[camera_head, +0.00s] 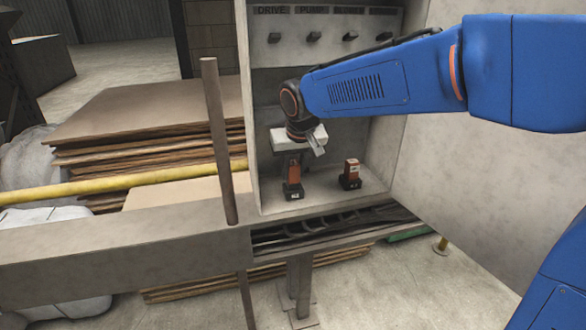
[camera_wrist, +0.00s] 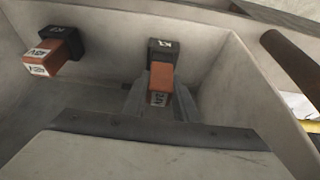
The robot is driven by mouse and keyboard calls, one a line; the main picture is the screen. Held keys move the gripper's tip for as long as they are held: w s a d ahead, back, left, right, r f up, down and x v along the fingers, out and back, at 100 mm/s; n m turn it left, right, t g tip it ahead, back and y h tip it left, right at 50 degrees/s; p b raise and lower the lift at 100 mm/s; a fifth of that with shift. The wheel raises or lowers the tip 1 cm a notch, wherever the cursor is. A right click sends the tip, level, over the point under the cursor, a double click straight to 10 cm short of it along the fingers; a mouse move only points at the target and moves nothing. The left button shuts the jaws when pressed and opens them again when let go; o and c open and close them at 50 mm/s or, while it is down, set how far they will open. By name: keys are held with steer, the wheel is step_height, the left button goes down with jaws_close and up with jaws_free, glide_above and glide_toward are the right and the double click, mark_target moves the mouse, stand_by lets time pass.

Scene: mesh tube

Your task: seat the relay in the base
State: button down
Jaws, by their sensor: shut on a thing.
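My gripper (camera_head: 292,166) points down inside the cabinet and is shut on an orange relay (camera_wrist: 161,76). In the wrist view its two grey fingers (camera_wrist: 160,96) stand on either side of the relay, which has a white label on its near end. The relay meets a black base marked K1 (camera_wrist: 162,46); this base (camera_head: 293,192) also shows in the head view, directly under the relay. I cannot tell how deep the relay sits in it. A second orange relay (camera_head: 352,166) stands in another black base (camera_head: 349,183) to the right; this relay (camera_wrist: 45,58) is at the left in the wrist view.
The cabinet's upper panel (camera_head: 325,45) carries labelled dark switches above my arm. Cabinet walls stand close on both sides. A brown post (camera_head: 217,140) rises left of the cabinet, by stacked boards (camera_head: 150,125) and a yellow pipe (camera_head: 120,184). Free floor lies between the two bases.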

steer(key=shift+f, duration=0.3)
steer(key=c, duration=1.4)
jaws_free()
